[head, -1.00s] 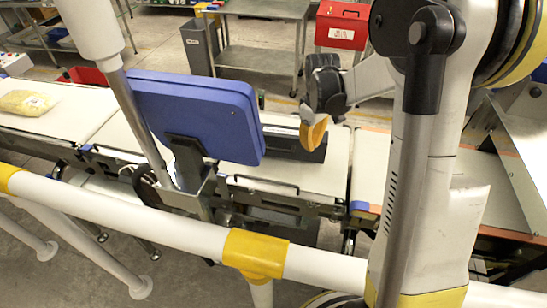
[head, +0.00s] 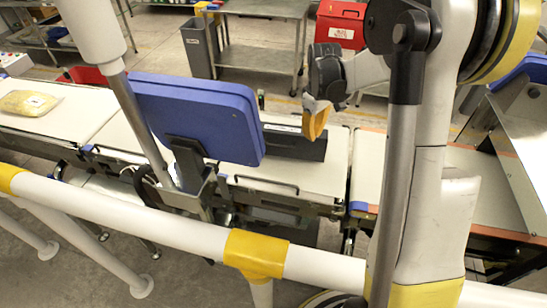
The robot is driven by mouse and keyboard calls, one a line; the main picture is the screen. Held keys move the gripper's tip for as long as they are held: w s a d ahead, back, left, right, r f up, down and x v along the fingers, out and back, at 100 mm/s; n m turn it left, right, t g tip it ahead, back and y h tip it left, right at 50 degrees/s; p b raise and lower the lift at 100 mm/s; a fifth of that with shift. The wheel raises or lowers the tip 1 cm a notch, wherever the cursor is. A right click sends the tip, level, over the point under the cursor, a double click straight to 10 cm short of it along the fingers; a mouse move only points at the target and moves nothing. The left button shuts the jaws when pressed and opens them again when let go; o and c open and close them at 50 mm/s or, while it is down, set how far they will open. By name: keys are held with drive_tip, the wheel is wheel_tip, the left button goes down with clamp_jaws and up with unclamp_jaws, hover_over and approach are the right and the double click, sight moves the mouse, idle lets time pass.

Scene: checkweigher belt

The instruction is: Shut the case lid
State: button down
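A dark box (head: 302,145), perhaps the case, lies on the white belt, partly hidden behind a blue display panel (head: 196,115). Its visible part is long and low with a pale strip along its top edge; I cannot make out its lid or whether it is open. My gripper (head: 315,122), with orange fingertips, is at the right part of the dark box, in front of or above it. I see its fingers from the side, and cannot tell whether they touch the box or are apart.
A white and yellow rail (head: 190,236) runs across the front. A yellow bag (head: 27,103) lies on the belt at left. A red box with a label (head: 341,22), a grey bin (head: 200,42) and a metal cart (head: 255,55) stand behind. The belt right of the dark box is bare.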

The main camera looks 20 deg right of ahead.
idle(0.4)
drive_tip(key=shift+w+d+r, duration=0.15)
drive_tip(key=shift+w+d, duration=0.35)
drive_tip(key=shift+w, duration=0.25)
drive_tip(key=shift+w+d+r, duration=0.15)
drive_tip(key=shift+w+d, duration=0.35)
drive_tip(key=shift+w, duration=0.2)
drive_tip(key=shift+w+d, duration=0.1)
drive_tip(key=shift+w, duration=0.05)
drive_tip(key=shift+w+d, duration=0.75)
drive_tip(key=shift+w, duration=0.35)
wheel_tip(320, 180, up, 8)
drive_tip(key=p, duration=0.5)
drive_tip(key=shift+r+p, duration=0.15)
drive_tip(key=shift+p, duration=0.15)
